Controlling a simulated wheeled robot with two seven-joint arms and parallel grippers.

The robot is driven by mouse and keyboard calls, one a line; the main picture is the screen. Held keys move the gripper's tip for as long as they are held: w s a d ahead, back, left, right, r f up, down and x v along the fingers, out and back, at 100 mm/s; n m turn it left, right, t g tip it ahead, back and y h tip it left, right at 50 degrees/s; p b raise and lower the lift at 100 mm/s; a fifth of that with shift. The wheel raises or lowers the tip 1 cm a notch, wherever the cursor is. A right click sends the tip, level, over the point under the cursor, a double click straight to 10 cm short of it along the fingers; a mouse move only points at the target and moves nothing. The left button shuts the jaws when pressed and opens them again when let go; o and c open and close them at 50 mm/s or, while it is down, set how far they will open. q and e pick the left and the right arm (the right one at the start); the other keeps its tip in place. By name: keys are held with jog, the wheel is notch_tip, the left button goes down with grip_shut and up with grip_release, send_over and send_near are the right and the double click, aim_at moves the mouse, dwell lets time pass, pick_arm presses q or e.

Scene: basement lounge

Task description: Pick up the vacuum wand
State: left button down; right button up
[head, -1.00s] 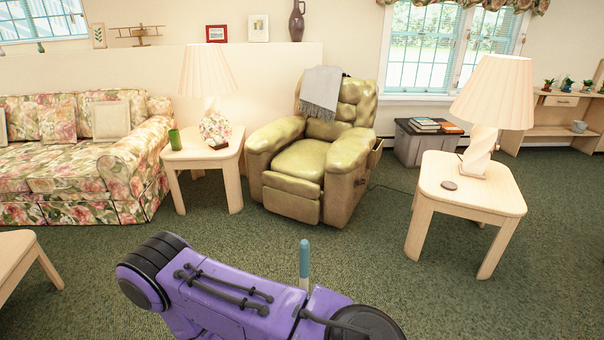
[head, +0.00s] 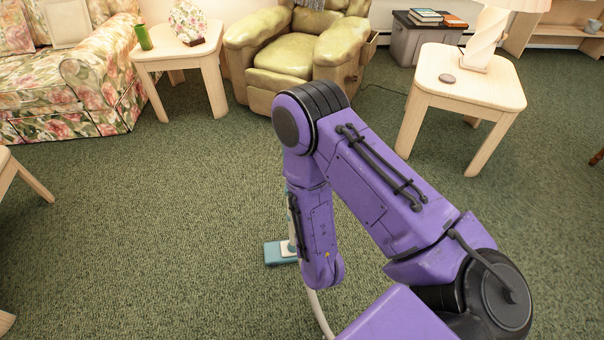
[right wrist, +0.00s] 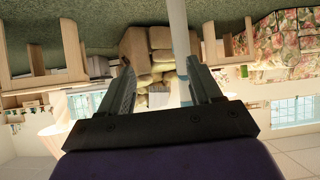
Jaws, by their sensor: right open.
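The vacuum wand stands on the carpet, mostly hidden behind my right arm in the head view. Its teal floor head (head: 279,254) and pale hose (head: 317,308) show beside and below the forearm. In the right wrist view, which is upside down, a pale upright wand shaft (right wrist: 178,22) runs down toward the gap between my fingers, closer to the right-hand finger. My right gripper (right wrist: 159,72) is open, and I cannot tell whether the shaft is between the fingers or just beyond them. My left gripper is not in view.
A green recliner (head: 290,62) stands behind, between a side table (head: 180,45) and a lamp table (head: 470,85). A floral sofa (head: 80,85) is at the left, with a pale table (head: 15,175) in front. The carpet (head: 160,250) around the wand is clear.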

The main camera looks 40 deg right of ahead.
jog(key=w+t+h+b, duration=0.1)
jog(key=w+b, duration=0.1)
jog(key=w, duration=0.1)
jog(key=w+t+h+b, duration=0.1)
jog(key=w+b, duration=0.1)
jog(key=w, duration=0.1)
jog(key=w+r+m+t+h+b, duration=0.1)
jog(key=w, duration=0.2)
jog(key=shift+w+a+t+b, duration=0.3)
jog(key=shift+w+b, duration=0.1)
notch_tip(320, 180, up, 4)
jog(key=m+h+b, duration=0.1)
jog(key=h+b, duration=0.2)
send_over(288, 192)
jog(key=x, duration=0.7)
jog(key=shift+a+r+t, duration=0.25)
jog(key=shift+t, duration=0.05)
jog(key=c, duration=1.1)
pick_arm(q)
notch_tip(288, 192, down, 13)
pick_arm(e)
jog(key=shift+r, duration=0.1)
grip_shut()
